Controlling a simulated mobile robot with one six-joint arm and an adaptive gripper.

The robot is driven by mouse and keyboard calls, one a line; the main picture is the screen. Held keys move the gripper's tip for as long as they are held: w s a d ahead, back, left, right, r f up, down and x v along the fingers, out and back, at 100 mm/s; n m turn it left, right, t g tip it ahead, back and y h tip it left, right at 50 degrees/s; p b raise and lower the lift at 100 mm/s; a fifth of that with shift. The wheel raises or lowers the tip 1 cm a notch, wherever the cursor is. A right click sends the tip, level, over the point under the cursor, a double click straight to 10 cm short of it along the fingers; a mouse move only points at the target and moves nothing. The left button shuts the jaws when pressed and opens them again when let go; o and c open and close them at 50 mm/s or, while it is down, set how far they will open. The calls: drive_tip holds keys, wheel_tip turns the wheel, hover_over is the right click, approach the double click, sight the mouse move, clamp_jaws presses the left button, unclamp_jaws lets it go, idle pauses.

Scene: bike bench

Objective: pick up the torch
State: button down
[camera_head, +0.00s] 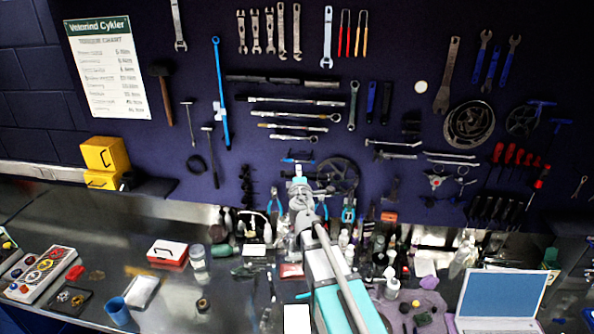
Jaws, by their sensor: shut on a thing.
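My arm reaches from the bottom centre toward the back of the bench. My gripper (299,184) is at its far end, small and partly hidden by my own wrist, in front of the tool wall. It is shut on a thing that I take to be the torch. The held thing is too small and too covered for its shape or tilt to be made out. I cannot make out a torch anywhere else on the bench.
Bottles and small items crowd the bench (226,300) behind and beside my arm. A laptop (503,296) stands at the right, by a purple cloth (432,311). A red-and-white box (168,253) and blue cup (117,311) are at the left. Tools cover the wall (200,60).

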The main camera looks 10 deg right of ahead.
drive_tip(key=shift+s, duration=0.15)
idle(0.6)
drive_tip(key=shift+f+b, duration=0.4)
drive_tip(key=shift+f, duration=0.05)
wheel_tip(320, 180, down, 19)
drive_tip(key=b, duration=1.9)
drive_tip(key=shift+f, duration=0.15)
drive_tip(key=shift+d, duration=0.1)
